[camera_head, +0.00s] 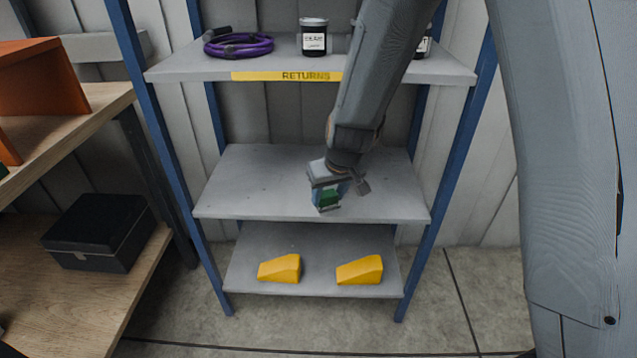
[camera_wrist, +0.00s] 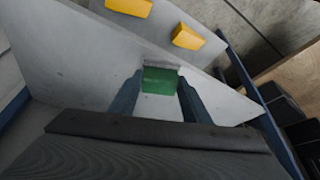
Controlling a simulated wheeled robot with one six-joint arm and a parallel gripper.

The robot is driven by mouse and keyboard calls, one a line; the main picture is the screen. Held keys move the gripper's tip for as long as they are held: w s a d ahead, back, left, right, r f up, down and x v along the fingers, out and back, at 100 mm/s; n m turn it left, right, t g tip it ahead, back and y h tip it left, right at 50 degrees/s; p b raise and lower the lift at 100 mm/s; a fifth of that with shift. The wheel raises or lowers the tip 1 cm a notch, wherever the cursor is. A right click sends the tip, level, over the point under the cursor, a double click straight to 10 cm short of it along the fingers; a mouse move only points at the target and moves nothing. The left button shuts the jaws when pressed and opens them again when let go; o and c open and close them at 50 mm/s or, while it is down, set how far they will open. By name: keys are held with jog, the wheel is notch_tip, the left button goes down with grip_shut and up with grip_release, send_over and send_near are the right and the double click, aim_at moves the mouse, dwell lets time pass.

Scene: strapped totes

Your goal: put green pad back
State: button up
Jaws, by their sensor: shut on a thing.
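The green pad (camera_wrist: 161,80) is a small green block held between the two fingers of my gripper (camera_wrist: 156,98) in the wrist view. In the head view my gripper (camera_head: 329,199) hangs over the front part of the middle grey shelf (camera_head: 260,187), with the green pad (camera_head: 327,200) partly hidden between its fingers. The gripper is shut on the pad. I cannot tell whether the pad touches the shelf.
The top shelf (camera_head: 180,66) has a yellow RETURNS label (camera_head: 287,76), a purple cable (camera_head: 238,45) and a dark jar (camera_head: 313,38). Two yellow wedges (camera_head: 280,268) (camera_head: 359,271) lie on the bottom shelf (camera_head: 318,288). A black box (camera_head: 97,232) sits on the wooden rack at left.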

jog(key=w, duration=0.2)
jog(key=w+a+p, duration=0.1)
jog(key=w, duration=0.1)
jog(key=w+a, duration=0.1)
jog(key=w, duration=0.1)
jog(key=shift+w+a, duration=0.15)
jog(key=shift+w, duration=0.05)
jog(key=shift+w+f, duration=0.1)
jog(key=shift+f, duration=1.65)
jog(key=shift+f, duration=0.15)
jog(key=o, duration=1)
